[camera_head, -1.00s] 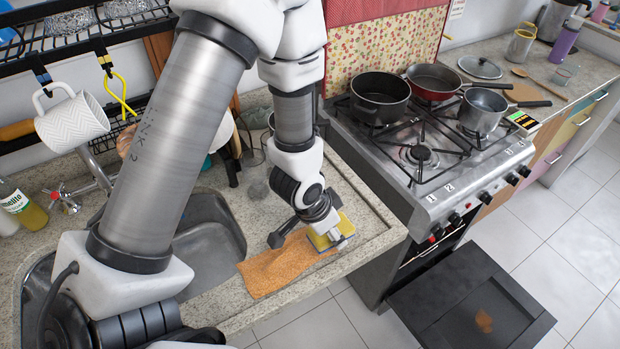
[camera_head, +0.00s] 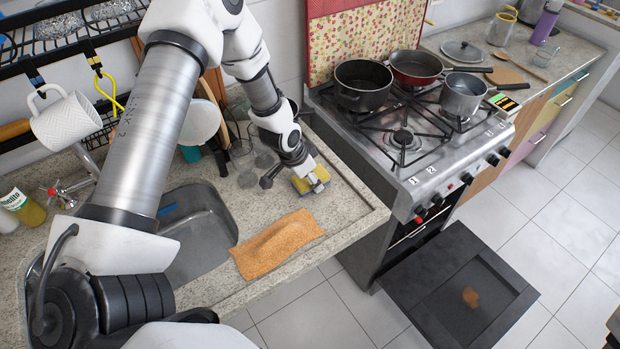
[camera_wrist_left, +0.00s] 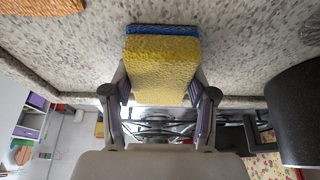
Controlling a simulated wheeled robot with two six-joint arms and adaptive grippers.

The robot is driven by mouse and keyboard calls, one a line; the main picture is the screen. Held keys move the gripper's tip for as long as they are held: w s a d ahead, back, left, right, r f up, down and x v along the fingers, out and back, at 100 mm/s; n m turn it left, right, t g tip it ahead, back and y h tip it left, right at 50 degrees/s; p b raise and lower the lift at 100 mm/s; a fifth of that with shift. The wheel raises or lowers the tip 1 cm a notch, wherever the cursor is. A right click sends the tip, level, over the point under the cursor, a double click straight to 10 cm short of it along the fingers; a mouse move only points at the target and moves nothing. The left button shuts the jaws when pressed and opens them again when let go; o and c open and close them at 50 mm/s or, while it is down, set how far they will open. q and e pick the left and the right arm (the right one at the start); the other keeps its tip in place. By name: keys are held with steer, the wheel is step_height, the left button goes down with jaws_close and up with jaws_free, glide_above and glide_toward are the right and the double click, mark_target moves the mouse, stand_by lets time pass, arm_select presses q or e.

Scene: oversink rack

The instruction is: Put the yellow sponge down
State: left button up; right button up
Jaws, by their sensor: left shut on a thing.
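The yellow sponge (camera_head: 318,178) is held in my left gripper (camera_head: 290,180) over the granite counter (camera_head: 345,215), beside the stove. In the left wrist view the sponge (camera_wrist_left: 160,68) sits between the two fingers of my left gripper (camera_wrist_left: 160,92), with a blue layer along its far edge. I cannot tell whether the sponge touches the counter. My right gripper is not in view.
An orange cloth (camera_head: 277,244) lies on the counter in front of the gripper. Clear glasses (camera_head: 242,158) stand behind and left of it. The sink (camera_head: 205,235) is at the left, the stove (camera_head: 410,140) at the right. Counter right of the cloth is bare.

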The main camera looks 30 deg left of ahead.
arm_select(q)
steer(key=shift+s+a+f, duration=0.1)
steer(key=shift+f, duration=0.05)
steer(key=o, duration=1.1)
steer(key=shift+d, duration=0.2)
steer(key=shift+a+r, duration=0.1)
steer(key=shift+r, duration=0.1)
steer(key=shift+r+p, duration=0.35)
steer(key=shift+r, duration=0.05)
steer(key=p+v, duration=0.9)
steer(key=v, duration=0.2)
steer(key=shift+s+r, duration=0.2)
steer(key=shift+w, duration=0.1)
